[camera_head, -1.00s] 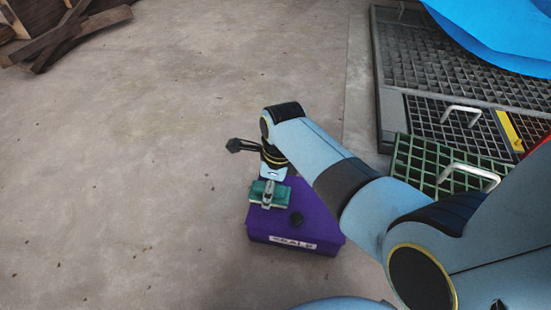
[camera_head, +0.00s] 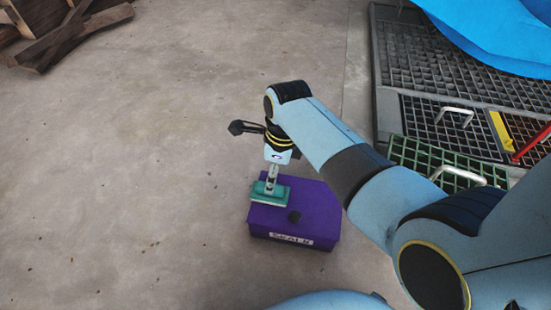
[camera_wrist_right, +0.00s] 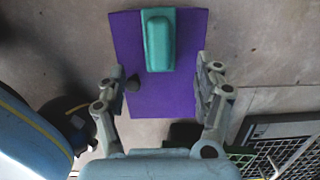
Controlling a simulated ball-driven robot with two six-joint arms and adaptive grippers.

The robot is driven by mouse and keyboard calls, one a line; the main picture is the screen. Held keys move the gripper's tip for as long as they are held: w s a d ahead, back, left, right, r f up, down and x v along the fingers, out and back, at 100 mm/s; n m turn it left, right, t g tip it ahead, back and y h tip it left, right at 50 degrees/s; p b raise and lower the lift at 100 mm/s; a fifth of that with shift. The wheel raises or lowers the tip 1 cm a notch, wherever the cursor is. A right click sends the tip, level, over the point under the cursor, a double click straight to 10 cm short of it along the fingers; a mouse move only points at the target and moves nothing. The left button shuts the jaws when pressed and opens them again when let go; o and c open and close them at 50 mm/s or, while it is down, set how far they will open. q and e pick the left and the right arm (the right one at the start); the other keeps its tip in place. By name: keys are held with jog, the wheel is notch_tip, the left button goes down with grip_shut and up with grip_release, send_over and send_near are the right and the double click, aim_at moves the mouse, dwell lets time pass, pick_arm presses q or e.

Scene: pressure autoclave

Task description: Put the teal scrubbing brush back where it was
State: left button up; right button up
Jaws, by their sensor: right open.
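In the right wrist view the brush (camera_wrist_right: 159,42) lies near the top edge of the purple surface (camera_wrist_right: 183,100). My right gripper (camera_head: 271,187) is just above the brush in the head view, partly covering it. In the right wrist view its fingers (camera_wrist_right: 160,72) are spread wide, with nothing gripped between them. My left gripper is not in view.
The box has a black knob (camera_head: 294,217) and a white label (camera_head: 291,240). Metal grating (camera_head: 440,62), a green grate (camera_head: 418,160) with a handle and a blue sheet (camera_head: 500,35) lie right. Timber (camera_head: 75,35) lies far left. The concrete floor left of the box is clear.

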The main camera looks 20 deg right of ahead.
jog(key=shift+r+p, duration=0.35)
jog(key=shift+r, duration=0.55)
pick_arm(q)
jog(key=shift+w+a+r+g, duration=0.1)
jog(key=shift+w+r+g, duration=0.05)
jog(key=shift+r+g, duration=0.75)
pick_arm(e)
jog(key=shift+d+r, duration=0.1)
jog(key=shift+r, duration=0.15)
jog(key=shift+s, duration=0.1)
jog(key=s+d+r+n+t+h, duration=0.1)
jog(key=s+d+n+t, duration=0.1)
jog(key=s+d+n, duration=0.35)
jog(key=s+d+r+n+t, duration=0.1)
jog(key=s+d+n+t, duration=0.15)
jog(key=s+n, duration=0.6)
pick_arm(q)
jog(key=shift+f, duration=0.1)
pick_arm(e)
jog(key=s+d+r+n+t, duration=0.2)
jog(key=s+r+n, duration=0.5)
jog(key=r+n, duration=0.4)
jog(key=shift+s+d+r+n, duration=0.15)
jog(key=shift+s+n, duration=0.1)
jog(key=shift+n, duration=0.15)
pick_arm(q)
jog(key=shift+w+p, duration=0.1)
jog(key=shift+p, duration=0.3)
